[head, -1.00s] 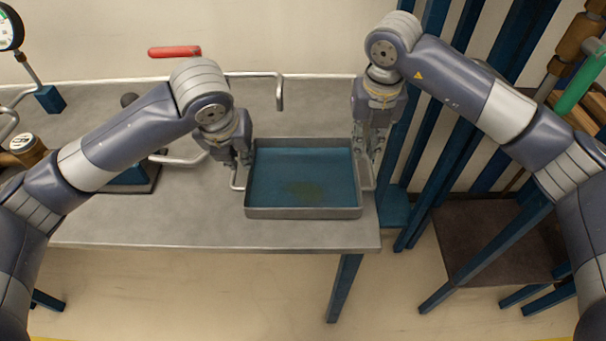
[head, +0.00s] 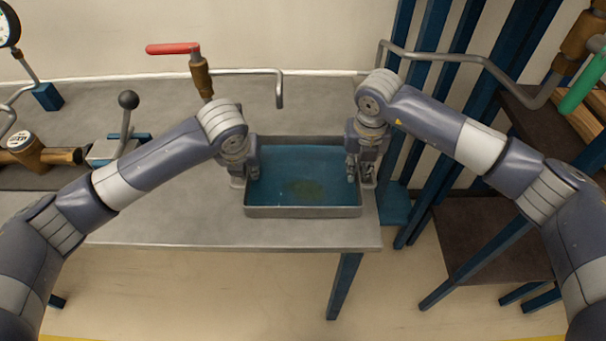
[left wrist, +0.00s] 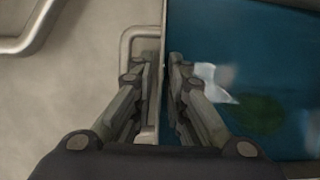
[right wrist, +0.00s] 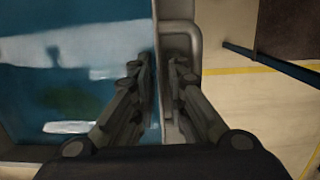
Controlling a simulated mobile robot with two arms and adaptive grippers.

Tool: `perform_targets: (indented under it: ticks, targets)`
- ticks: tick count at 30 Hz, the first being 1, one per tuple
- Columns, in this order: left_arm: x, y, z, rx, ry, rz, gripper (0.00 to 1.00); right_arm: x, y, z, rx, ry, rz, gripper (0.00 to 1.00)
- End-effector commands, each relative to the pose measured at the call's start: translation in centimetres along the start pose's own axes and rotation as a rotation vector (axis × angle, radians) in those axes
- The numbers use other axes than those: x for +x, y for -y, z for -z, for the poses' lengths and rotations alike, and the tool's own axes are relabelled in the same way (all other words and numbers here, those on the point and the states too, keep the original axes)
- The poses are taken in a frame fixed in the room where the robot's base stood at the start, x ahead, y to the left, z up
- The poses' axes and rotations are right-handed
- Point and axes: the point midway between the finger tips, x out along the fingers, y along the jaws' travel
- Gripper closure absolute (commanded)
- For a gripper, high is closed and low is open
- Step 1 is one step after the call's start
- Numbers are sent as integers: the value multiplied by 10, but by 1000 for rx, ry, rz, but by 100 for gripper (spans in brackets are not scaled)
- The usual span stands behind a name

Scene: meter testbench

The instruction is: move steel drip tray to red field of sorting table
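The steel drip tray (head: 303,212) sits at the right end of the grey table, with blue liquid and a dark greenish patch inside. My left gripper (head: 245,175) is at its left side wall; in the left wrist view its fingers (left wrist: 165,68) stand on either side of the wall, one within the handle loop (left wrist: 127,40). My right gripper (head: 358,174) is at the right wall; its fingers (right wrist: 160,65) straddle that wall beside the handle (right wrist: 197,40). Both finger pairs are close together, but whether they press the wall is unclear. No red field shows.
The grey table (head: 190,228) also bears a lever (head: 127,118) on a block and a red-handled valve (head: 174,48) at the back. Blue posts (head: 420,130) and a dark brown stand (head: 490,235) are to the right. Bare floor lies in front.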

Motion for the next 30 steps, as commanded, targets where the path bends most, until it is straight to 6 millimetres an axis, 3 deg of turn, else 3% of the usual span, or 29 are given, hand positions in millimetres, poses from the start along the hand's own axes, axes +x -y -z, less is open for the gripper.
perform_targets:
  ticks: [5, 8, 23, 30]
  targets:
    - [0, 0, 0, 0, 0, 0, 87, 0, 0, 0, 0, 0, 0, 87]
    - [0, 0, 0, 0, 0, 0, 100, 0, 0, 0, 0, 0, 0, 100]
    - [-3, 0, -2, 0, 2, 1, 100, -4, 0, -1, 0, 1, -1, 100]
    - [-17, 0, -8, 0, 2, 1, 100, -19, 0, -3, 1, 1, -1, 100]
